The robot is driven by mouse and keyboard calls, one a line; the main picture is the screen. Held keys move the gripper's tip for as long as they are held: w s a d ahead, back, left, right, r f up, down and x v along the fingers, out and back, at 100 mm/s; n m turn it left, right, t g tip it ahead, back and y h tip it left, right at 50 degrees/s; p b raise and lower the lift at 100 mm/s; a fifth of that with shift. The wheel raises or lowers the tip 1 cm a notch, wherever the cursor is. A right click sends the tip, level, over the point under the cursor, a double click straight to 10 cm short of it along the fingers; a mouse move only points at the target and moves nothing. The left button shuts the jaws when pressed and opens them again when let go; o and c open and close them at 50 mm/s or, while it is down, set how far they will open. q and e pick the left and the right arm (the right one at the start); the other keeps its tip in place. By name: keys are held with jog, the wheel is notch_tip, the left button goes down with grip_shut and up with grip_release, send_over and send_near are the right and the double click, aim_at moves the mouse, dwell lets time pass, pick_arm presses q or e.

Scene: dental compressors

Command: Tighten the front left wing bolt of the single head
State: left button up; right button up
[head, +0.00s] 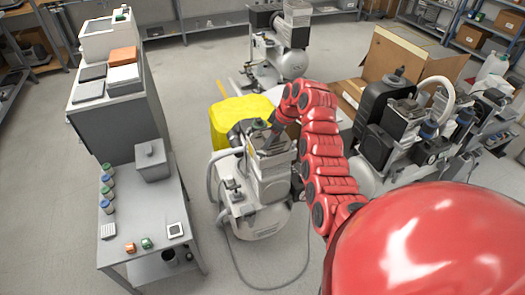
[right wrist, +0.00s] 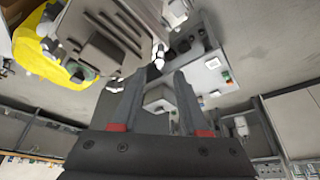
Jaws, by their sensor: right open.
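The single-head compressor (head: 262,180), with a ribbed grey head on a pale round tank, stands on the floor at the middle of the head view. My right arm reaches over it from the right, and my right gripper (head: 272,132) is close to the top of its head. In the right wrist view the right gripper (right wrist: 160,76) is open, with nothing seen between its fingers. The grey ribbed head (right wrist: 105,35) shows there at upper left, beyond the fingers. I cannot make out the front left wing bolt. My left gripper is not in view.
A yellow object (head: 238,112) lies behind the compressor. A grey table (head: 145,215) with jars and small parts stands to the left. Other compressors (head: 395,140) and a cardboard box (head: 410,55) are at right. Floor between table and compressor is mostly clear, with a hose (head: 240,270).

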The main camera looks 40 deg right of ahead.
aim_at(263, 153)
jog(key=x, duration=0.6)
jog(key=shift+w+a+f+p, duration=0.1)
jog(key=shift+w+f+p, duration=0.1)
jog(key=shift+f+p, duration=0.15)
grip_shut()
